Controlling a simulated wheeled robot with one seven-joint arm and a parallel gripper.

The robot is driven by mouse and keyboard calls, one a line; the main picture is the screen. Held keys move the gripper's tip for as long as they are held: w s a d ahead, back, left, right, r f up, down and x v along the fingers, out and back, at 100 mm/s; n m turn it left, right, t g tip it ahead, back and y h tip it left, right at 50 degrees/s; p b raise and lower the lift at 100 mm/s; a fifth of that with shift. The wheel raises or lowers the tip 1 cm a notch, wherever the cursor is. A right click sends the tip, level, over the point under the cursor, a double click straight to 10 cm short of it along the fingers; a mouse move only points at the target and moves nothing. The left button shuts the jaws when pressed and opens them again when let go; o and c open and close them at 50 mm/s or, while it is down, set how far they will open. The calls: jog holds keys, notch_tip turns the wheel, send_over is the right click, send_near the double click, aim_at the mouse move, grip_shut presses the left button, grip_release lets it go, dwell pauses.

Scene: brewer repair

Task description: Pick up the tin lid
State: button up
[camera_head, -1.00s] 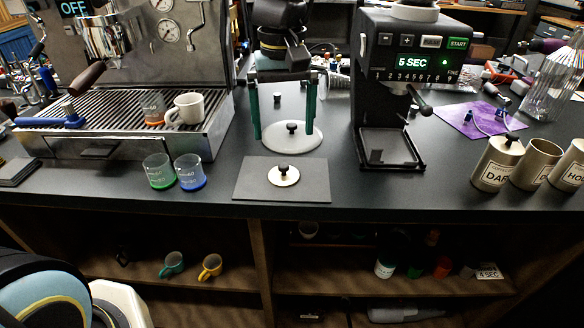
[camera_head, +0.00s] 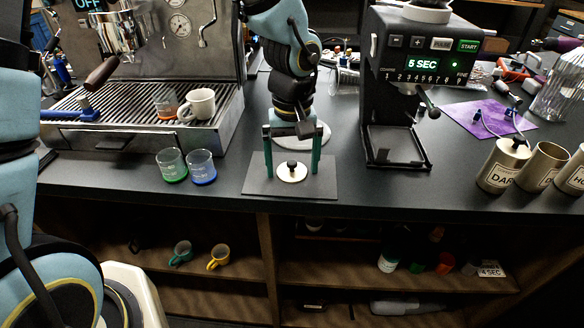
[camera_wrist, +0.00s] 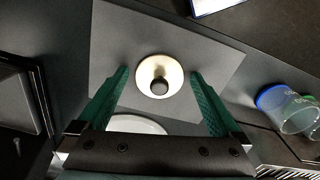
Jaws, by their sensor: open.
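The tin lid, a small cream disc with a black knob, lies flat on a dark grey mat (camera_head: 325,187) near the counter's front edge. It shows in the head view (camera_head: 285,178) and in the wrist view (camera_wrist: 172,66). My gripper (camera_head: 292,174) is open, with its two green fingers pointing down on either side of the lid. In the wrist view the knob sits between the fingertips, with gaps on both sides. I cannot tell how high the fingertips are above the mat. Nothing is in my gripper.
A larger white knobbed disc (camera_head: 318,138) lies behind, partly hidden by my gripper. Two glass cups, green (camera_head: 172,167) and blue (camera_head: 202,168), stand left of the mat. The grinder (camera_head: 395,150) stands right. Metal tins stand farther right: one lidded (camera_head: 497,177), the middle one open (camera_head: 541,168).

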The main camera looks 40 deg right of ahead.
aim_at(293, 165)
jog(key=c, duration=1.2)
jog(key=shift+o, duration=0.2)
notch_tip(293, 165, up, 18)
jog(key=b, duration=0.2)
jog(key=shift+b, duration=0.4)
